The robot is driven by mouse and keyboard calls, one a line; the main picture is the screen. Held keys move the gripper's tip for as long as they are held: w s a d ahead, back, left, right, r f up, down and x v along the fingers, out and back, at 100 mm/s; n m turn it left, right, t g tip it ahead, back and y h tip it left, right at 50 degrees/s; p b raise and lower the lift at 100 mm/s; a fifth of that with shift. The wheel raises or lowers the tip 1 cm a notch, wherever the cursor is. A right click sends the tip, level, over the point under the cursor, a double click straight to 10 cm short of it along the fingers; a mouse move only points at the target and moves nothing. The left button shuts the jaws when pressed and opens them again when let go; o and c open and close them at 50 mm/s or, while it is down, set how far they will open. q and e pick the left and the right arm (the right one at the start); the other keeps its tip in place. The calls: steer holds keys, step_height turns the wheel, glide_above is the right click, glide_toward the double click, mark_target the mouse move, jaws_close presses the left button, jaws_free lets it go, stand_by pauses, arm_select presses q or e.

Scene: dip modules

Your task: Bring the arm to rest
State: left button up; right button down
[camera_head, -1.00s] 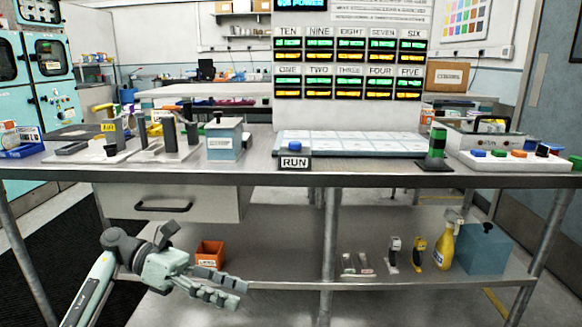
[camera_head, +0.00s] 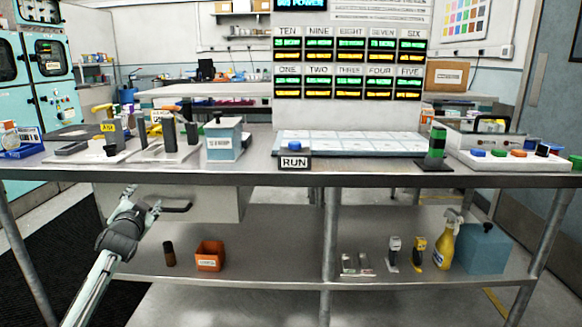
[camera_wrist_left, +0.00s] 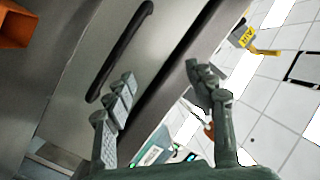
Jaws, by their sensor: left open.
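My left gripper (camera_head: 143,197) is in front of the bench drawer (camera_head: 220,204), near its dark handle (camera_head: 165,208). Its fingers are spread and hold nothing. In the left wrist view, the two fingers of the gripper (camera_wrist_left: 165,95) stand apart, with the drawer handle (camera_wrist_left: 122,48) beyond the left finger. Whether a finger touches the handle cannot be told. My right gripper is in neither view.
The workbench edge (camera_head: 380,180) runs just above the gripper. The lower shelf holds an orange bin (camera_head: 210,256), a dark cylinder (camera_head: 169,253) and a yellow spray bottle (camera_head: 443,247).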

arm_select(q)
steer(key=s+d+f+n+g, duration=0.1)
steer(key=s+f+g, duration=0.2)
steer(key=s+f, duration=0.55)
steer(key=s+d+f+n+g+h, duration=0.1)
steer(key=s+d+f+n+g, duration=0.2)
steer(key=f, duration=1)
steer(key=s+f+g, duration=0.3)
steer(key=s+f, duration=0.4)
steer(key=f, duration=0.4)
steer(key=s+d+f+g, duration=0.1)
steer(key=s+d+f, duration=0.1)
steer(key=s+f, duration=0.4)
steer(key=s+d+f+g+h, duration=0.1)
steer(key=s+f, duration=0.6)
steer(key=s, duration=1)
steer(key=s+d+f+g+h, duration=0.1)
steer(key=s+d+f+g, duration=0.2)
steer(key=s, duration=0.9)
step_height(320, 180, down, 4)
steer(key=shift+d+r, duration=0.1)
steer(key=shift+d, duration=0.65)
